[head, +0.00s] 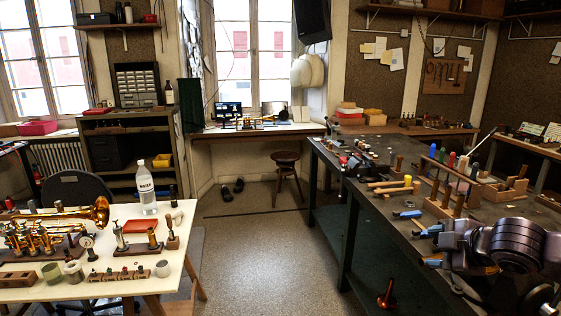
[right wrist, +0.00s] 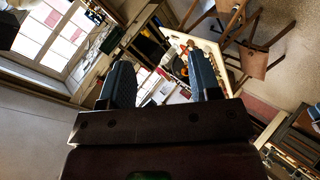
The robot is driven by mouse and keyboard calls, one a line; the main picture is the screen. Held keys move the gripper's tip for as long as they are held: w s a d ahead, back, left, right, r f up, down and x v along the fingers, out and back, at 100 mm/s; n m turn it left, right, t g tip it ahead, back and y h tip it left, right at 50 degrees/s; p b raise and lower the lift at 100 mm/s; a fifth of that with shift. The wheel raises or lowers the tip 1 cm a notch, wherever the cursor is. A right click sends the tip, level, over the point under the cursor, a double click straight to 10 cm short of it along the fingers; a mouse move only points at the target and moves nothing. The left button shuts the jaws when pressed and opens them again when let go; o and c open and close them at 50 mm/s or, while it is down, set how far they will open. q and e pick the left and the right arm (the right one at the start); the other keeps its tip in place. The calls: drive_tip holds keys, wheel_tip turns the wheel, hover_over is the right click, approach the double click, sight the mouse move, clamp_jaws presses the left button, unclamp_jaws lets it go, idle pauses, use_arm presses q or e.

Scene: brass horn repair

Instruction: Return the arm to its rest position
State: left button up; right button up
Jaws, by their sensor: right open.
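My right arm comes in at the lower right of the head view, beside and over the dark workbench (head: 335,158). Its gripper (head: 430,247) points left, with its bluish fingers apart. In the right wrist view the two fingers of this gripper (right wrist: 160,72) stand wide apart. Nothing is held between them; only the distant room shows through the gap. My left arm and gripper are in neither view.
The dark bench holds wooden-handled tools, a mallet (head: 390,184) and blocks near my right arm. A white table (head: 130,209) at left carries a brass horn (head: 80,214) and a water bottle (head: 146,187). A stool (head: 287,170) stands behind; the floor between is mostly clear.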

drive_tip(key=s+a+f+m+t+y+b, duration=0.1)
drive_tip(key=s+a+f+m+t, duration=0.15)
drive_tip(key=f, duration=0.55)
drive_tip(key=s+a+f+m+t, duration=0.1)
drive_tip(key=a+f+m, duration=0.3)
drive_tip(key=f, duration=0.4)
drive_tip(key=s+a+f+m+g+h+b, duration=0.1)
drive_tip(key=s+f+m, duration=0.6)
drive_tip(key=s+f, duration=1.1)
drive_tip(key=a+g+h, duration=0.1)
drive_tip(key=a+h, duration=0.1)
drive_tip(key=shift+s+f+m+h, duration=0.2)
drive_tip(key=shift+s+m+h, duration=0.15)
drive_tip(key=shift+h, duration=0.05)
drive_tip(key=shift+a, duration=0.1)
